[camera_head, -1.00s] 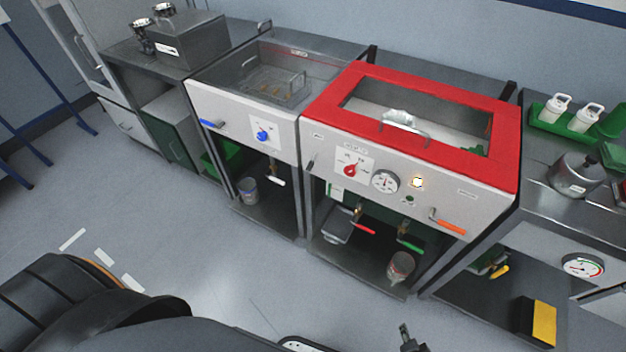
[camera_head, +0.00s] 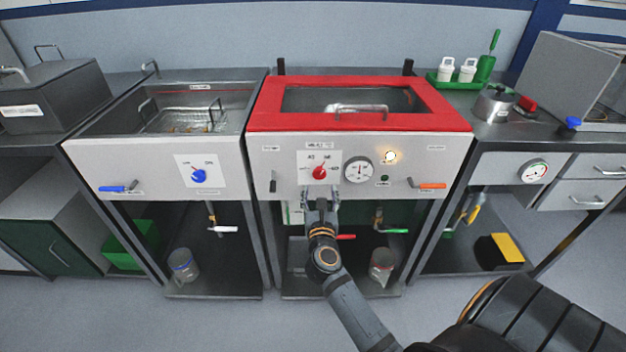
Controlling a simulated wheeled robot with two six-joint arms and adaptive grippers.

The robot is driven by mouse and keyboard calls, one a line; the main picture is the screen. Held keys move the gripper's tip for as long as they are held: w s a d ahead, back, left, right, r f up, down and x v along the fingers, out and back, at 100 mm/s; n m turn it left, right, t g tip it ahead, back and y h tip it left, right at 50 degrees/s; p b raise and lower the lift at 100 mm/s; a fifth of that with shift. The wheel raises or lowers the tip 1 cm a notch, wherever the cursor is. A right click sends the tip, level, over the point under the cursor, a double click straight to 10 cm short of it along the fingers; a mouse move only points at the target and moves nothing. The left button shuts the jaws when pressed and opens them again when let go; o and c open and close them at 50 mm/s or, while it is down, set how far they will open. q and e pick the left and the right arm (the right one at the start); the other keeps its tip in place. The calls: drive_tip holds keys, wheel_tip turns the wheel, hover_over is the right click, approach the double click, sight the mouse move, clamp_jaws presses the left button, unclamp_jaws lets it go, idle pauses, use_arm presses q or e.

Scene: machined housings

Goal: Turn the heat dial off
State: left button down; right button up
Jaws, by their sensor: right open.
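The red heat dial (camera_head: 319,173) sits on a white scale plate on the front panel of the red-lidded machine (camera_head: 453,147). Its pointer stands roughly upward; the exact mark is too small to read. A round gauge (camera_head: 358,170) and a lit yellowish lamp (camera_head: 390,157) are to its right. My right gripper (camera_head: 320,192) is open just below the dial, its fingers pointing up at the panel. I cannot tell whether it touches the dial. My left gripper is not in view.
A blue dial (camera_head: 199,176) is on the left machine's panel. An orange-handled lever (camera_head: 430,186) is right of the gauge, and a dark lever (camera_head: 272,182) is left of the dial. Red and green valve handles (camera_head: 393,231) sit below the panel.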

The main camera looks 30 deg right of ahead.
sight(320, 176)
drive_tip(key=x, duration=0.7)
drive_tip(key=shift+s, duration=0.1)
drive_tip(key=c, duration=1.2)
